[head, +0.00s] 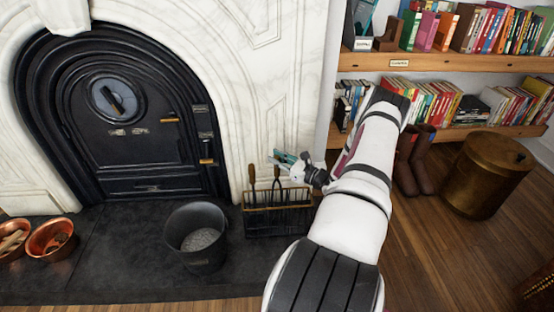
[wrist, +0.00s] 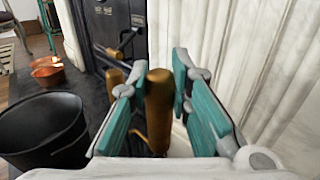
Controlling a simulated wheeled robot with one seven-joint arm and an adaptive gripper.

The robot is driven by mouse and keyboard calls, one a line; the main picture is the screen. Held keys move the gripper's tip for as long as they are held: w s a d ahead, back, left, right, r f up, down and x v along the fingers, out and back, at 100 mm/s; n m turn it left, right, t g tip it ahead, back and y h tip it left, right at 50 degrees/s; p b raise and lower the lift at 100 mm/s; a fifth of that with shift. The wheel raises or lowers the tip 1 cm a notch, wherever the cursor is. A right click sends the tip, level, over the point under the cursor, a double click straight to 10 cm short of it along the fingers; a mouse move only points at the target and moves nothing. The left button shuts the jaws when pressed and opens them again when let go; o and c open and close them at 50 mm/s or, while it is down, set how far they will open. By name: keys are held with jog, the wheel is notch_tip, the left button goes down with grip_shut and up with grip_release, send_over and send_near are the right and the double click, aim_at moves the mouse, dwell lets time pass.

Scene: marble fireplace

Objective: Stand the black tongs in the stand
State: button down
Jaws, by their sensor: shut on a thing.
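The fireplace tool stand (head: 262,208) is a black rack with a brass-coloured rim on the dark hearth, right of the bucket. Several dark tools stand up in it. My gripper (head: 290,158) is at its right end, above the rim. In the wrist view my gripper (wrist: 158,95) has its teal fingers shut on an upright golden-brown handle (wrist: 158,120), which I take for that of the black tongs. Their lower part is hidden, so I cannot tell whether they are inside the stand.
A black bucket (head: 196,224) stands left of the stand and shows in the wrist view (wrist: 42,128). Copper bowls (head: 50,240) are at the far left. The black fireplace door (head: 125,135) and white marble surround are behind. Boots (head: 415,165) and a brass drum (head: 485,175) stand right.

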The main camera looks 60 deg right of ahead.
jog(key=c, duration=1.4)
grip_release()
jog(key=shift+s, duration=0.1)
jog(key=s, duration=1.1)
jog(key=shift+s+a, duration=0.25)
jog(key=shift+s, duration=0.15)
